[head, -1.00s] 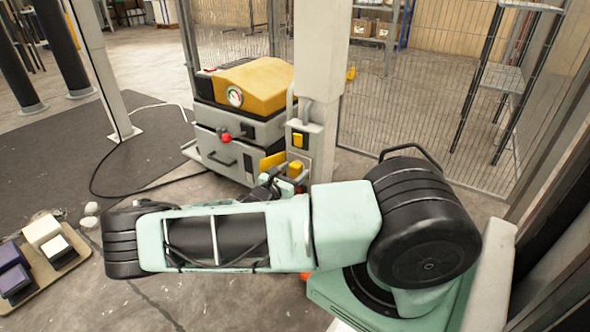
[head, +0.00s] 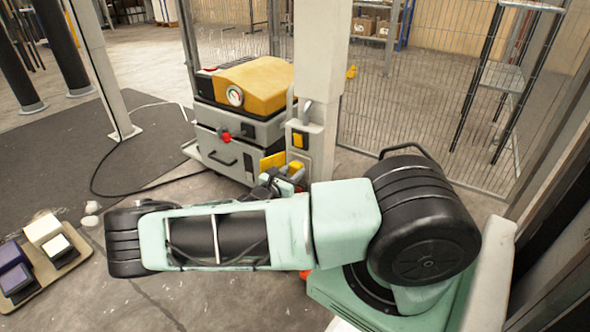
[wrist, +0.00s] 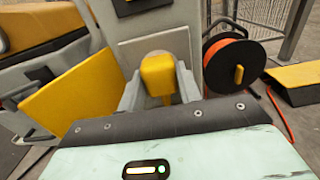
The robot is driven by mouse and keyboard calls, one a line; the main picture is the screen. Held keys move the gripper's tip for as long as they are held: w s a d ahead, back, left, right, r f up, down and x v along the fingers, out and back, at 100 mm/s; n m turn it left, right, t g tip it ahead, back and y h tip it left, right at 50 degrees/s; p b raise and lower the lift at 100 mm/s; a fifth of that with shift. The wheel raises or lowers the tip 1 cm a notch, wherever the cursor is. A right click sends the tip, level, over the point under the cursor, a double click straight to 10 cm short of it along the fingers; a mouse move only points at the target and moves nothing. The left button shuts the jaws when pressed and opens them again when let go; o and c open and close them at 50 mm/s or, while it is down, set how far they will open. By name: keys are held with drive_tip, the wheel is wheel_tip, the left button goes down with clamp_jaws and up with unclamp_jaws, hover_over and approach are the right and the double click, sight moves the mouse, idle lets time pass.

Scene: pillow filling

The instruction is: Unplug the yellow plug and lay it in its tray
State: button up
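The yellow plug (wrist: 159,76) sits upright in front of a grey plate on the post, in the middle of the wrist view. In the head view it is a small yellow block (head: 295,168) low on the post, just beyond my arm. My gripper (wrist: 160,88) has one grey finger on each side of the plug. I cannot tell whether the fingers press on it or stand slightly apart. The plug's lower end and any socket behind it are hidden. I cannot tell which thing is its tray; a yellow slab (wrist: 302,76) with dark sides lies at the right.
A yellow panel (wrist: 68,101) stands close on the left, beside the grey and yellow machine (head: 244,110). A board with white and purple blocks (head: 70,262) lies at the far left. Wire fencing stands behind.

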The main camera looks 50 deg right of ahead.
clamp_jaws()
drive_tip(key=a, duration=0.6)
drive_tip(key=shift+s+p, duration=0.25)
drive_tip(key=shift+p, duration=0.2)
idle(0.5)
idle(0.3)
drive_tip(key=shift+s+a+r+p, duration=0.1)
drive_tip(key=shift+a+r+p, duration=0.3)
drive_tip(key=shift+a, duration=0.25)
drive_tip(key=shift+a+r+p, duration=0.25)
drive_tip(key=shift+a+p, duration=0.2)
drive_tip(key=shift+a, duration=0.2)
drive_tip(key=shift+s+a+r+p, duration=0.1)
drive_tip(key=shift+a+r+p, duration=0.3)
drive_tip(key=shift+a, duration=0.25)
